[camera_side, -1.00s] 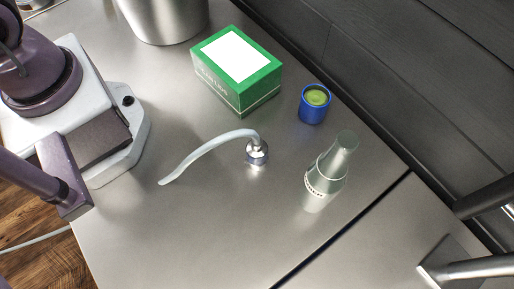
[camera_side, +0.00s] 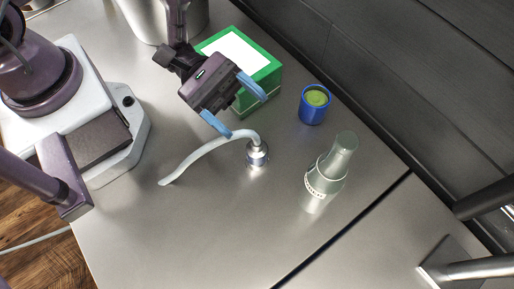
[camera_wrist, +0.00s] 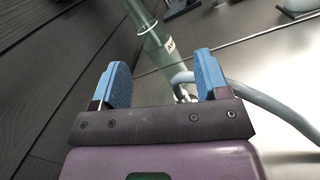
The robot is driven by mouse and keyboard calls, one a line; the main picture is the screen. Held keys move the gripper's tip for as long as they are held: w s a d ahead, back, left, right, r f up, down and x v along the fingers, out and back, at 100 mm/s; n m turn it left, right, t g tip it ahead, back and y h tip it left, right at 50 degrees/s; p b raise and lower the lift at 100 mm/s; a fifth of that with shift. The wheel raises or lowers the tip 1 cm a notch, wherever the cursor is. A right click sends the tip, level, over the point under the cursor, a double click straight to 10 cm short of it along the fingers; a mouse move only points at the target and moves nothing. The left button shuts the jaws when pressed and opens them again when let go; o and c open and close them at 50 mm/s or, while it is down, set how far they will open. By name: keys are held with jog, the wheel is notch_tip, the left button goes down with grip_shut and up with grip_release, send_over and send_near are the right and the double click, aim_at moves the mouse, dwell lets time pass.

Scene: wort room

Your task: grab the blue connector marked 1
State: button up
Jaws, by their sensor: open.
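I see no connector that is plainly blue, and no mark 1 is readable. A silvery metal connector (camera_side: 257,156) stands on the steel table at the end of a pale grey hose (camera_side: 196,153). My gripper (camera_side: 245,115) is open and empty, with blue fingers, above the table between the green box and the hose. In the side view its lower finger overlaps the hose; I cannot tell whether they touch. In the wrist view my gripper (camera_wrist: 161,65) has the hose (camera_wrist: 265,99) passing behind its right finger, and the connector (camera_wrist: 183,93) shows partly between the fingers.
A blue cup (camera_side: 312,111) with green contents stands right of the green box (camera_side: 271,76). A grey-green bottle (camera_side: 325,180) with a label stands right of the connector. A metal pot (camera_side: 140,18) is at the back. The front of the table is clear.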

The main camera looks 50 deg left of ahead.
aim_at(265, 150)
jog(key=f+n+t+y, duration=0.1)
jog(key=f+n+t, duration=0.1)
jog(key=f+n, duration=0.1)
jog(key=f+n+t+y, duration=0.1)
jog(key=f+n+t, duration=0.2)
jog(key=f+n+t+y, duration=0.2)
jog(key=f+n+t, duration=0.1)
jog(key=shift+s+d+f, duration=0.1)
jog(key=shift+s+d, duration=0.2)
jog(key=shift+s, duration=0.1)
jog(key=shift+n, duration=0.3)
jog(key=shift+x, duration=2.5)
jog(key=shift+f, duration=0.1)
jog(key=c, duration=1.1)
